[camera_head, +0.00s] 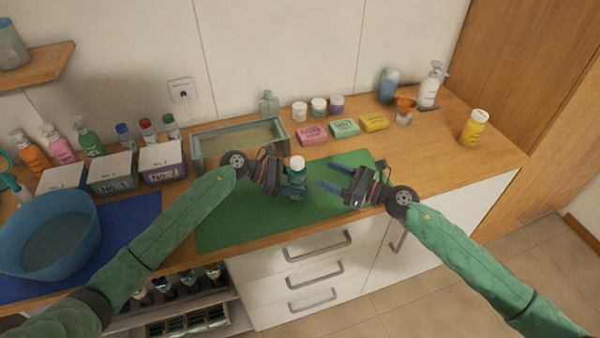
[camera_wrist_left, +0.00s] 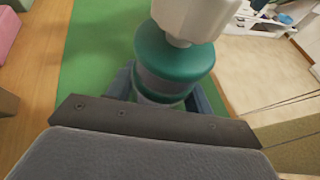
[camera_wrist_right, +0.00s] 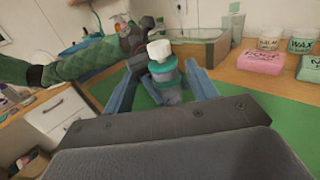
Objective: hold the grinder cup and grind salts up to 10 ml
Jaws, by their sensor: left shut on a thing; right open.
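The grinder (camera_head: 297,174) has a white cap, teal bands and a clear grey middle; it stands upright over the green mat (camera_head: 240,222). My left gripper (camera_head: 290,188) is shut around its lower body, and the left wrist view shows the grinder (camera_wrist_left: 172,66) between the fingers. My right gripper (camera_head: 332,177) is open and empty, to the right of the grinder, its fingers pointing left towards it. In the right wrist view the grinder (camera_wrist_right: 163,72) shows between the open fingers, beyond them. Whether its base touches the mat is hard to tell.
A glass-walled wooden tray (camera_head: 240,140) stands behind my left gripper. Soap boxes (camera_head: 344,128), small jars (camera_head: 319,106) and an orange funnel cup (camera_head: 405,108) stand behind. A yellow bottle (camera_head: 474,127) is at right, a blue basin (camera_head: 48,235) at left. The counter's right part is mostly clear.

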